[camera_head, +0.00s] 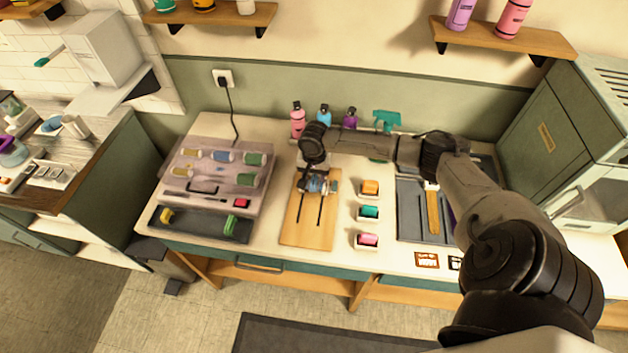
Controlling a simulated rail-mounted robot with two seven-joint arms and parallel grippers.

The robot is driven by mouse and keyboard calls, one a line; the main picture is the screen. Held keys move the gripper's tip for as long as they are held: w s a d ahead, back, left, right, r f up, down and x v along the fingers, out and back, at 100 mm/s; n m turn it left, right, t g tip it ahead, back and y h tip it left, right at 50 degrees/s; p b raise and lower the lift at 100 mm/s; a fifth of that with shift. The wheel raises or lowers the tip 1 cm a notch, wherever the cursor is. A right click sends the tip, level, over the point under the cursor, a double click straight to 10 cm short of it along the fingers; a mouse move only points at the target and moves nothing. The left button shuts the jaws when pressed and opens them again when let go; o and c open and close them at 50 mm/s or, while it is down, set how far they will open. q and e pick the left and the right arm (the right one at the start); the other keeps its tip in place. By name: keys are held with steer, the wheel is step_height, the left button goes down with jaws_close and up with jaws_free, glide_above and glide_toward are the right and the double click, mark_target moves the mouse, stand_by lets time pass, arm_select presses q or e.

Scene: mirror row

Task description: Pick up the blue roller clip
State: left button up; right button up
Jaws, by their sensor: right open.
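My right gripper (318,188) is open and points down over the upper part of a wooden board (308,236) on the counter. A small blue thing (315,183), which looks like the blue roller clip, shows at the fingers and is partly hidden by them. I cannot tell whether the fingers touch it. Two thin dark strips lie on the board below the gripper. My left gripper is out of view.
A tray (266,189) left of the board holds several rollers; its dark section holds a yellow clip (167,216) and a green clip (230,222). Small dishes (367,241) stand right of the board, beside a dark tray (409,213). Bottles (298,122) stand behind.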

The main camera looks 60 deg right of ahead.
steer(key=shift+f, duration=1)
steer(key=shift+c, duration=0.3)
jaws_close()
